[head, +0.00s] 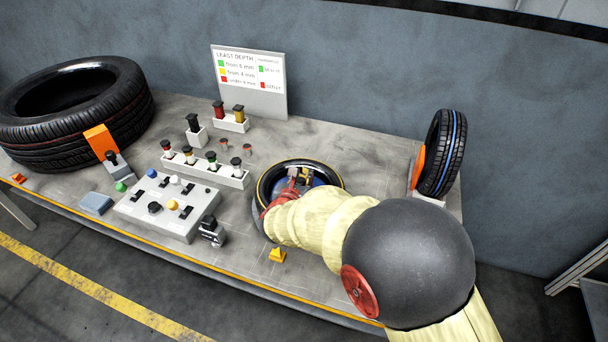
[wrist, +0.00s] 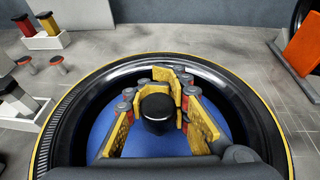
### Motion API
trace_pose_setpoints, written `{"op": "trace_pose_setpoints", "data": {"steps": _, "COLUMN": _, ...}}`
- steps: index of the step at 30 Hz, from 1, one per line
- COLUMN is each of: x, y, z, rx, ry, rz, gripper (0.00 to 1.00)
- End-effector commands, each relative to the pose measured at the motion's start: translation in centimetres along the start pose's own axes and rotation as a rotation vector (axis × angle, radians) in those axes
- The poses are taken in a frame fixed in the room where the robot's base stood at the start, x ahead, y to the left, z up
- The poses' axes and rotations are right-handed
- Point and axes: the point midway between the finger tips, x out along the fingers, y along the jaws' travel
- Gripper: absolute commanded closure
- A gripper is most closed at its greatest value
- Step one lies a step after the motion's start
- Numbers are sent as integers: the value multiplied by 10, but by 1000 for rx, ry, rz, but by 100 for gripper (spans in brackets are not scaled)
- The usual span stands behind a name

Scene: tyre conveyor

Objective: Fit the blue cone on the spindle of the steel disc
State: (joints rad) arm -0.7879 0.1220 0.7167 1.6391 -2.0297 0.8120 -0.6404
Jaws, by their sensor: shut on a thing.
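The blue cone (wrist: 105,120) shows as a broad blue surface inside a flat-lying black tyre (wrist: 262,130) with a yellow ring. A black knob (wrist: 157,108) stands at the middle of the blue. My gripper (wrist: 160,95) has its yellow pads closed around this knob. In the head view my gripper (head: 299,178) is down inside the tyre (head: 265,185), with some blue (head: 320,179) beside it. The spindle is hidden, and I cannot tell whether the cone is seated on it. A grey edge, perhaps the steel disc (head: 258,218), shows at the tyre's left.
A button panel (head: 205,203) and a rack of gauges (head: 235,180) stand left of the tyre. A large tyre (head: 125,120) lies at the far left. A small tyre (head: 445,150) stands upright at the right by an orange block (head: 418,165). A yellow block (head: 278,256) sits near the front edge.

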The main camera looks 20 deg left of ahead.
Motion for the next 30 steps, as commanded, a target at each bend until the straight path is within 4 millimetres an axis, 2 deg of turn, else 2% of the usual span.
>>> {"op": "trace_pose_setpoints", "data": {"steps": 7, "x": 0, "y": 0, "z": 1, "rx": 1, "ry": -2, "rz": 0, "gripper": 100}}
{"op": "trace_pose_setpoints", "data": {"steps": 8, "x": 0, "y": 0, "z": 1, "rx": 1, "ry": -2, "rz": 0, "gripper": 87}}
{"op": "trace_pose_setpoints", "data": {"steps": 18, "x": 0, "y": 0, "z": 0, "rx": 1, "ry": -1, "rz": 0, "gripper": 68}}
{"op": "trace_pose_setpoints", "data": {"steps": 24, "x": 0, "y": 0, "z": 0, "rx": 1, "ry": -1, "rz": 0, "gripper": 56}}
{"op": "trace_pose_setpoints", "data": {"steps": 30, "x": 0, "y": 0, "z": 0, "rx": 1, "ry": -1, "rz": 0, "gripper": 56}}
